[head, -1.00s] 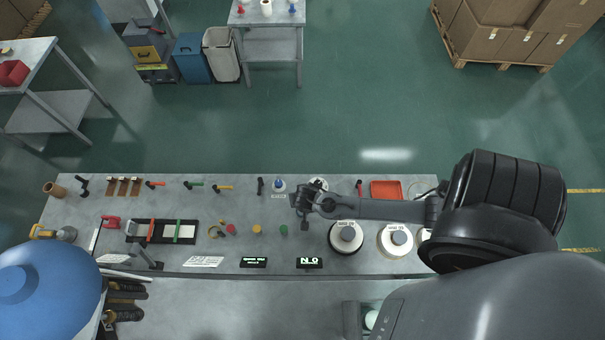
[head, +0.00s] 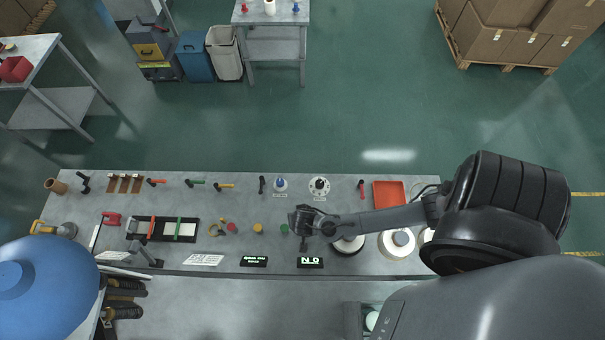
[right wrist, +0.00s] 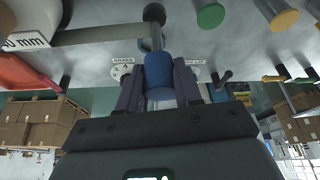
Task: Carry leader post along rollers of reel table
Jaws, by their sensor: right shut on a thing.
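My right gripper (head: 303,222) is above the grey bench (head: 130,207), just left of a white reel (head: 348,246) with a dark rim. In the right wrist view its two fingers (right wrist: 158,75) are shut on a blue cylindrical piece (right wrist: 158,68), apparently the leader post. A grey shaft with a dark round end shows beyond it. In the head view the held piece is mostly hidden by the gripper. Whether it touches the bench or rollers cannot be told. My left gripper is not in view.
Another white reel (head: 397,243) and a red tray (head: 388,193) lie to the right. A dial (head: 319,186) and a blue knob (head: 280,184) stand behind the gripper. Yellow (head: 258,228) and green (head: 284,229) pieces are to its left.

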